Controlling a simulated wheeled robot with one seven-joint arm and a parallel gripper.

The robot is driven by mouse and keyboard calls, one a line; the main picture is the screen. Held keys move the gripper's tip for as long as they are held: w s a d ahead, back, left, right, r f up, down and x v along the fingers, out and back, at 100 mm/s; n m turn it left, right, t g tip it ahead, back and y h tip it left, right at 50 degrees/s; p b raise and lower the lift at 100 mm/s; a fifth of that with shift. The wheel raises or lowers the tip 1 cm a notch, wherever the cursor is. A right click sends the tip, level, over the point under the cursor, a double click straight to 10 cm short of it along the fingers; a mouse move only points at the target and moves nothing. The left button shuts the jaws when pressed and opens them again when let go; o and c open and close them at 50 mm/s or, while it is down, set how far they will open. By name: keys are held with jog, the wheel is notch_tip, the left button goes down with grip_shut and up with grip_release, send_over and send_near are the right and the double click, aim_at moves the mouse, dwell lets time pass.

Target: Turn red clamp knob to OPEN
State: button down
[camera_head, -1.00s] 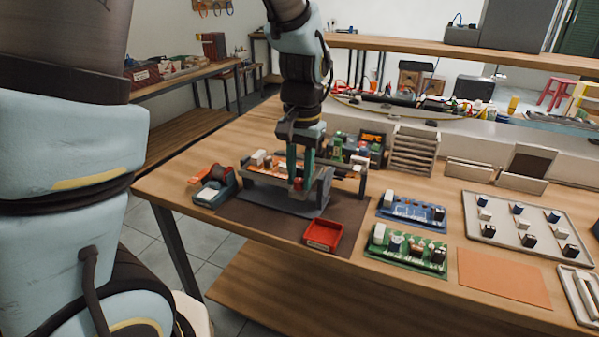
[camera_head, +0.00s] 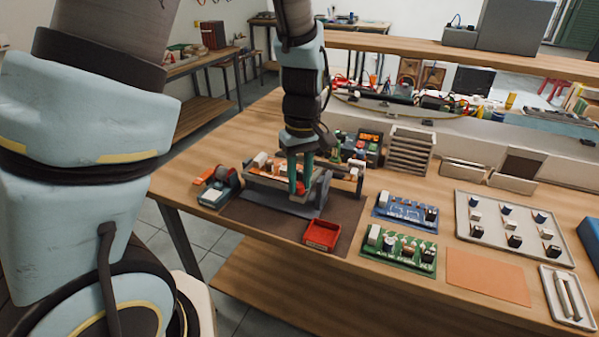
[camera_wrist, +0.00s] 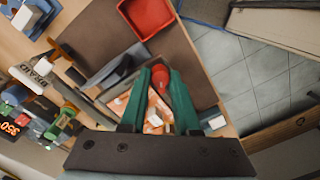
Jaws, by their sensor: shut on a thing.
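The red clamp knob (camera_head: 300,188) is on the front side of a grey clamp fixture (camera_head: 325,187) on the bench. In the wrist view the red knob (camera_wrist: 160,76) shows between the green fingertips. My gripper (camera_head: 300,180) points down, and its fingers are shut on the knob and partly cover it. In the wrist view my gripper (camera_wrist: 159,78) reaches to the fixture. An orange circuit board (camera_wrist: 153,105) lies in the fixture behind the knob. I cannot read any OPEN mark or tell the knob's angle.
A red tray (camera_head: 322,234) lies on the dark mat (camera_head: 345,215) in front of the fixture. A soldering-type station (camera_head: 215,190) stands left. Blue (camera_head: 405,213) and green boards (camera_head: 407,251) lie right. The orange sheet (camera_head: 485,276) is bare.

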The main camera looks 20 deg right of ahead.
aim_at(300, 183)
jog(key=n+p, duration=0.3)
jog(key=n, duration=0.2)
jog(key=shift+w+r, duration=0.1)
jog(key=shift+n+p, duration=0.3)
jog(key=shift+n, duration=0.1)
jog(key=c, duration=0.6)
grip_release()
jog(key=shift+c, duration=0.2)
notch_tip(300, 183, up, 11)
jog(key=b, duration=0.1)
jog(key=shift+d+f, duration=0.15)
jog(key=shift+f, duration=0.05)
jog(key=shift+w, duration=0.1)
